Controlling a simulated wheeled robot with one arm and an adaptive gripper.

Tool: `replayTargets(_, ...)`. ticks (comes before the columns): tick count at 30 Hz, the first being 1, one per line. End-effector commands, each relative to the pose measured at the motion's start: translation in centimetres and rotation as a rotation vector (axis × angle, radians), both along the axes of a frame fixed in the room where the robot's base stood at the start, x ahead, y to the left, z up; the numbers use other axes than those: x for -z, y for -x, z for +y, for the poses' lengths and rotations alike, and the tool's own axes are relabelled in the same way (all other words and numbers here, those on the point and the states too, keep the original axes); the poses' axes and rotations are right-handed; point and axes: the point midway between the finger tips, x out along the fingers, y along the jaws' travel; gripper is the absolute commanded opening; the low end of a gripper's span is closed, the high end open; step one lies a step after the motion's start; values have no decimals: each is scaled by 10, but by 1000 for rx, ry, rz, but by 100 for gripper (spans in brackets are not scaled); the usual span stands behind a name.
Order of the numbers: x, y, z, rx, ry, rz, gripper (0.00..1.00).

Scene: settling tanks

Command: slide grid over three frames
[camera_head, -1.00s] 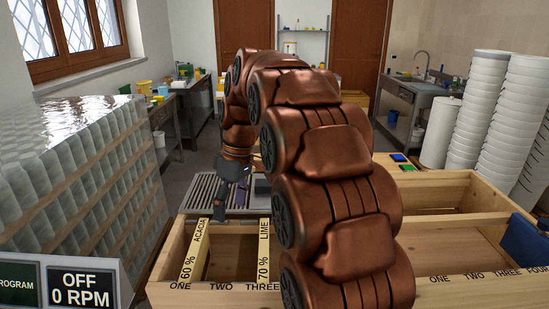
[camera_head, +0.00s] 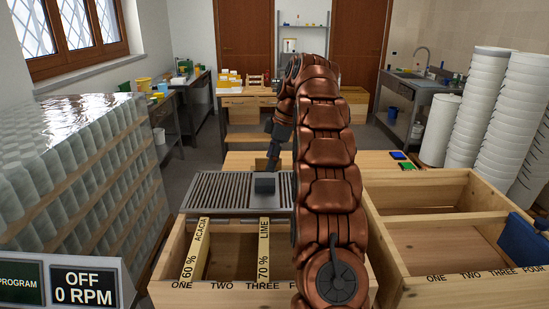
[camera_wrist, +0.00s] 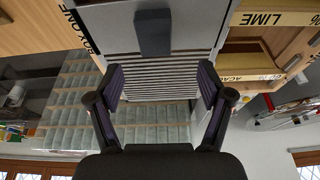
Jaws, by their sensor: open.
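The grid (camera_wrist: 150,84) and handle (camera_wrist: 153,33) also show in the wrist view. In the box, a frame marked 60 % ACACIA (camera_head: 194,250) stands at ONE, and one marked 70 % LIME (camera_head: 264,248) near THREE. In the head view my gripper (camera_head: 273,158) is near the grid's far edge.
A second wooden box (camera_head: 450,285) stands at right, with a blue object (camera_head: 526,238) at its side. Stacked jars (camera_head: 80,170) fill the left, behind a control panel (camera_head: 84,287). White stacks (camera_head: 490,100) stand at right. A wooden table (camera_head: 248,103) is behind.

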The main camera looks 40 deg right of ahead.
Motion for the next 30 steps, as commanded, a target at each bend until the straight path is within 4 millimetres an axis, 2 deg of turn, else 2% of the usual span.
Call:
replayTargets(4, 2, -1, -9, -17, 3, -9, 79)
replayTargets(11, 10, -2, -7, -20, 3, -9, 79)
replayTargets(30, 58, -11, 5, -19, 2, -7, 79)
